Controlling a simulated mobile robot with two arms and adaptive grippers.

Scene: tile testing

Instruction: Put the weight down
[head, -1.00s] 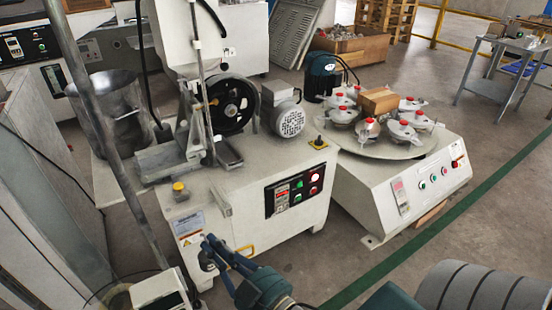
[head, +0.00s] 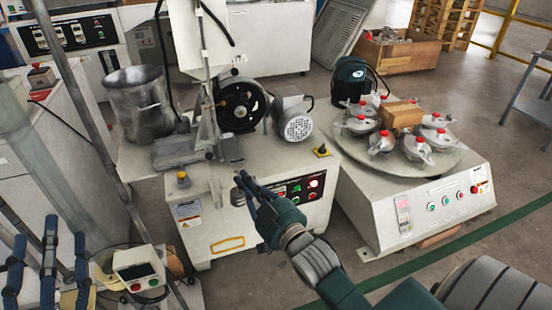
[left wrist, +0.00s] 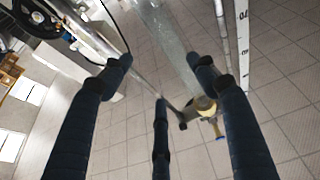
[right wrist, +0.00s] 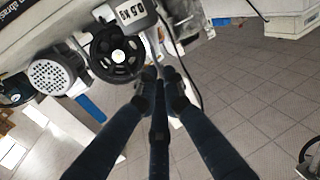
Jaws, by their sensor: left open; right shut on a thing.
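My right gripper (head: 243,181) is in front of the machine with the black handwheel, above its front panel. It is shut on a small dark grey weight (head: 238,197), which hangs just below the fingertips. I cannot tell from the pictures whether the weight touches anything. My left gripper (head: 48,250) is at the lower left with its fingers pointing up. It is open and empty, and its spread fingers show in the left wrist view (left wrist: 160,76).
The machine's pale top (head: 225,165) has some bare room at its front. A yellow knob (head: 183,179) stands at its left corner. A metal bucket (head: 138,105) is at the left. A turntable machine (head: 445,163) with red-capped holders is at the right. A small scale-like box (head: 137,266) is low left.

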